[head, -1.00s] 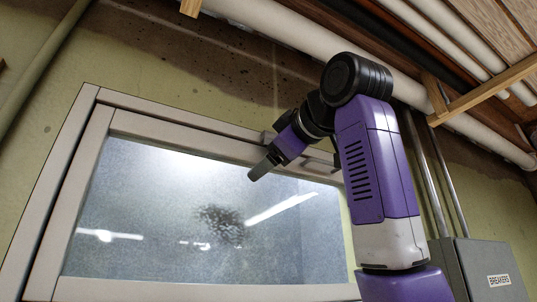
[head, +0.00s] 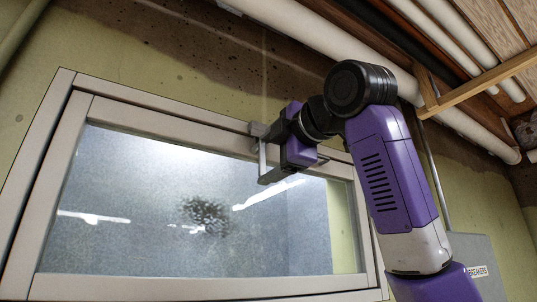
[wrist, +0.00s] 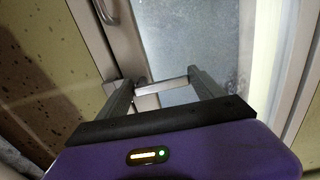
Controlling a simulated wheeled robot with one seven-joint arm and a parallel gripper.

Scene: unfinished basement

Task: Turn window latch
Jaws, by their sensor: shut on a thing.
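The window latch (head: 262,150) is a pale metal fitting on the top rail of the framed window (head: 150,120). Its bar hangs down over the glass in the head view. My gripper (head: 270,168) is at the latch, with a grey finger beside the bar. In the wrist view, the pale latch bar (wrist: 163,85) spans the gap between my two dark fingers, and my gripper (wrist: 165,88) is shut on it. The exact contact is partly hidden by the fingers and wrist.
A curved metal handle (wrist: 108,11) shows on the window frame in the wrist view. Pipes (head: 310,40) and a wooden brace (head: 480,78) run overhead. A grey breaker box (head: 472,250) is at right. The space before the glass is clear.

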